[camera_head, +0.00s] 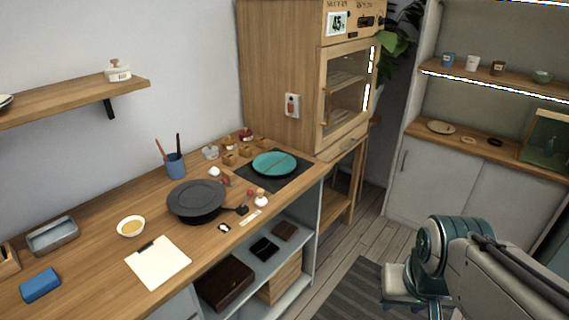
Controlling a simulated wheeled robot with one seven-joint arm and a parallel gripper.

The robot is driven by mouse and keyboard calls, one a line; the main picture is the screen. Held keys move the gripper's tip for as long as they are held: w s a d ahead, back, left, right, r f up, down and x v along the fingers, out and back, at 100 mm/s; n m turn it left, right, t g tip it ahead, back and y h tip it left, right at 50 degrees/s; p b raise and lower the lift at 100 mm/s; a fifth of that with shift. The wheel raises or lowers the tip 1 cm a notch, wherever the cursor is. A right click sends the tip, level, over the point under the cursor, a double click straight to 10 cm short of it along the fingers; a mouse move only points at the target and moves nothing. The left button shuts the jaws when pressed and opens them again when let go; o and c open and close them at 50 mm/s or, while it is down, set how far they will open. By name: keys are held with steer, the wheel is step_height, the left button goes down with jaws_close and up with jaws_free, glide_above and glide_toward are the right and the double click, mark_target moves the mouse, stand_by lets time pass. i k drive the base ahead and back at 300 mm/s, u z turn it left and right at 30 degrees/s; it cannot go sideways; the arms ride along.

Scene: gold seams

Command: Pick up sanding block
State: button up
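A blue block (40,285), which looks like the sanding block, lies flat on the wooden worktop (95,238) at the lower left. Nothing touches it. My arm shows at the lower right, over the floor and far from the block. I cannot make out the fingers of my gripper in this view.
A grey tray (53,237), a clipboard with paper (158,263) and a small bowl (131,227) are near the block. A dark turntable (196,201) and a teal plate (274,163) stand further along. A wall shelf (75,101) hangs above. Floor is open right of the worktop.

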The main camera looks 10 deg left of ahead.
mark_target(229, 160)
steer(key=z, duration=0.3)
steer(key=i, duration=1.65)
steer(key=u, duration=1.5)
steer(key=i, duration=0.65)
steer(key=u, duration=0.75)
